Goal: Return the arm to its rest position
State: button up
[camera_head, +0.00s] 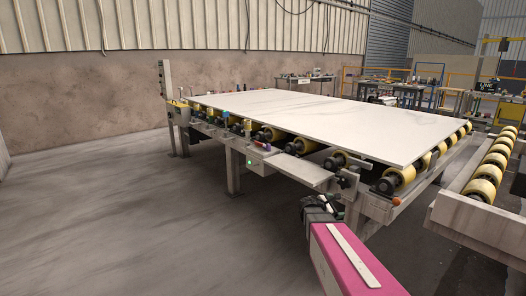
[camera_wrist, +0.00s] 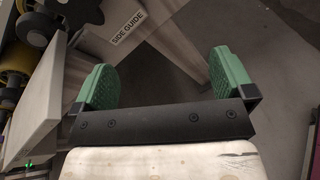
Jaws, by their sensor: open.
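My gripper (camera_wrist: 163,80) is open, with its two green ribbed pads wide apart and nothing between them. In the head view my arm reaches in from the bottom, pink with a pale strip, and its dark end (camera_head: 320,209) is beside the near side of the roller table (camera_head: 352,190), below slab height. A large pale stone slab (camera_head: 320,116) lies flat on the table's yellow rollers. In the wrist view, a beam labelled SIDE GUIDE (camera_wrist: 128,27) lies beyond the pads, apart from them as far as I can tell.
A grey panel (camera_wrist: 36,112) and yellow roller (camera_wrist: 14,68) are close on the left in the wrist view. A second roller conveyor (camera_head: 478,206) stands at the right. The concrete floor (camera_head: 110,215) at left is clear. Workbenches (camera_head: 412,92) stand behind the slab.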

jog(key=s+a+f+m+g+y, duration=0.3)
jog(key=s+a+m+y, duration=0.3)
jog(key=s+a+m, duration=0.2)
jog(key=s+a+f+m+g+y, duration=0.4)
jog(key=s+m, duration=0.6)
jog(key=s, duration=0.3)
jog(key=a+f+y, duration=0.1)
jog(key=a+y, duration=0.1)
jog(key=a, duration=0.1)
jog(key=shift+s+a+f+m+y, duration=0.15)
jog(key=shift+a+m+y, duration=0.15)
jog(key=shift+a+y, duration=0.1)
